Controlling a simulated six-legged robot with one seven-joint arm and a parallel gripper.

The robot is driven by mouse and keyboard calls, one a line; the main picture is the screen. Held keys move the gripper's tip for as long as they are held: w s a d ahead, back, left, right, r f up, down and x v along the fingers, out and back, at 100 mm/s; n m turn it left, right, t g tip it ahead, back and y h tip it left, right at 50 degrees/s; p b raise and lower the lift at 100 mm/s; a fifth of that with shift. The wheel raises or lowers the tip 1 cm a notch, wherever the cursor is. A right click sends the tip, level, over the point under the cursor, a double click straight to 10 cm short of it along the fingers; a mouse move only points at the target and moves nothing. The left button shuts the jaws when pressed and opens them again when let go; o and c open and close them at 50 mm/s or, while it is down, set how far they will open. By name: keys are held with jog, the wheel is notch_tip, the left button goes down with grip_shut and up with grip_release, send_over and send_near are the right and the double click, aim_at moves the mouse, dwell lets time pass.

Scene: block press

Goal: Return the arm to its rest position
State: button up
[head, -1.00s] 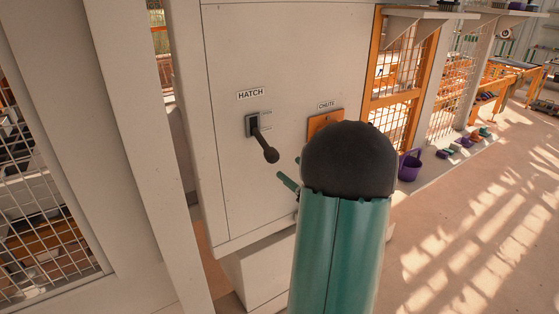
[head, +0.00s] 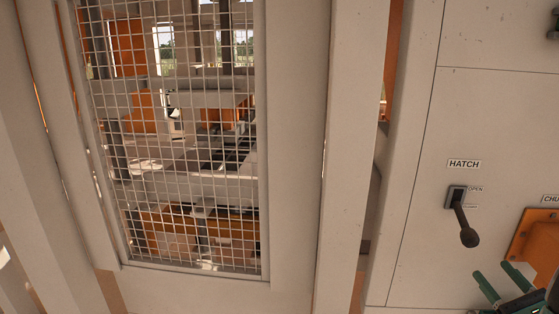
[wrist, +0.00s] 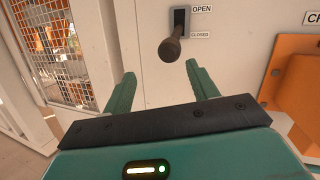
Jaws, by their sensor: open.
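My gripper (head: 502,287) shows at the lower right of the head view, with its green fingers in front of the pale panel and the rest cut off. In the wrist view its two fingers (wrist: 163,90) stand apart with nothing between them. The hatch lever (head: 466,226) has a dark knob and slants downward below the HATCH label. In the wrist view the lever (wrist: 173,42) is just beyond and above the fingertips, apart from them.
An orange chute plate (head: 535,246) is on the panel right of the lever; it also shows in the wrist view (wrist: 298,88). A wire-mesh window (head: 190,150) in a pale frame fills the left. A pale post (head: 350,150) stands between window and panel.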

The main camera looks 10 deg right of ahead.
jog(key=w+a+n+g+y, duration=0.2)
jog(key=a+n+g+y, duration=0.5)
jog(key=a, duration=0.9)
jog(key=w+a+n+g+y, duration=0.25)
jog(key=a+n+g, duration=0.25)
jog(key=a+n, duration=0.7)
jog(key=s+a+r+n+g+h, duration=0.1)
jog(key=s+a+n+g+h, duration=0.2)
jog(key=s+a+n+h, duration=0.7)
jog(key=shift+a+r+n, duration=0.15)
jog(key=shift+a+n, duration=0.7)
jog(key=shift+n, duration=1.45)
jog(key=shift+s, duration=0.1)
